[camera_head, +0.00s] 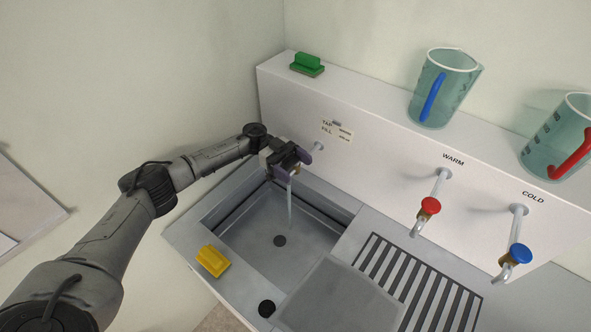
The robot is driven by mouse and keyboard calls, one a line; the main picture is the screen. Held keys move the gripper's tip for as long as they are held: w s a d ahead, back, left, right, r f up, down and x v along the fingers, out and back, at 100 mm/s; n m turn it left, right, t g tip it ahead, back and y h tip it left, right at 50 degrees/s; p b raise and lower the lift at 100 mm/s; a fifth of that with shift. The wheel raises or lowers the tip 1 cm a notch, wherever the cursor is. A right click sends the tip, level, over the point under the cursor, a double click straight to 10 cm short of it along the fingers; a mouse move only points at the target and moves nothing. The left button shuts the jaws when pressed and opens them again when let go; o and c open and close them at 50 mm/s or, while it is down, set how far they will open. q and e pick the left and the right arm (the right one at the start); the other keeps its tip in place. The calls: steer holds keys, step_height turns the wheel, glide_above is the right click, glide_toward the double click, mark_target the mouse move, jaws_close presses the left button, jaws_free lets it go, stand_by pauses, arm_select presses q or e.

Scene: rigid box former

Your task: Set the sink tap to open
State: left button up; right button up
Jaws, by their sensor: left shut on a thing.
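The sink tap (318,147) comes out of the white back panel above the sink, beside a small label whose top line reads TAP. My left gripper (288,163) is at the tap and shut on its handle, hiding most of the handle and spout. A thin stream of water (289,205) falls from below the gripper into the grey sink basin (250,235). A dark round drain (280,241) lies in the basin floor. My right gripper is out of view.
A yellow block (212,261) sits on the front left rim. A green block (307,64) and two jugs (445,88) (562,138) stand on the ledge. WARM (430,205) and COLD (521,253) taps are at right, above a slotted grate (420,285).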

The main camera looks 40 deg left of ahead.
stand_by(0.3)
arm_select(q)
steer(key=o, duration=0.8)
steer(key=shift+o, duration=0.2)
steer(key=a+b, duration=0.2)
steer(key=a, duration=0.5)
steer(key=shift+a, duration=0.3)
steer(key=shift+d, duration=0.1)
